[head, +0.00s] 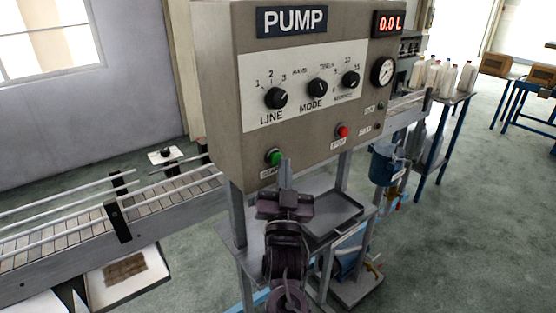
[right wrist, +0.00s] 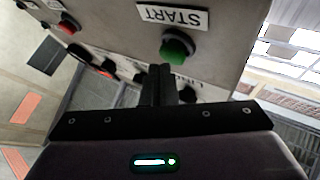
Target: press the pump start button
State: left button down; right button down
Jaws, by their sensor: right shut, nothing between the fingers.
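The pump panel (head: 222,100) is a beige box marked PUMP, with a red display reading 0.0 L. The green start button (head: 273,157) sits at its lower left above a START label. It also shows in the right wrist view (right wrist: 177,50), next to the START label (right wrist: 172,15). My right gripper (head: 286,165) is shut and empty, its fingertips just right of and slightly below the green button in the head view. In the right wrist view the shut fingers (right wrist: 161,72) point at the panel close beside the button. Contact cannot be told. My left gripper is not in view.
The red stop button (head: 342,132) is right of the green one. Dials (head: 318,88) sit above. A metal tray (head: 332,218) lies below the panel. A conveyor (head: 60,240) runs left. Bottles (head: 448,76) stand on a table at right.

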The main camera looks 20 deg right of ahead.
jog(key=shift+w+a, duration=0.2)
jog(key=shift+w, duration=0.3)
dwell(0.4)
jog(key=shift+s, duration=0.1)
jog(key=shift+s+d, duration=0.35)
jog(key=shift+s, duration=0.45)
jog(key=s, duration=0.1)
jog(key=s+d, duration=0.1)
jog(key=s, duration=0.1)
jog(key=s+p, duration=0.1)
jog(key=shift+s+d, duration=0.35)
jog(key=shift+f, duration=0.1)
dwell(0.5)
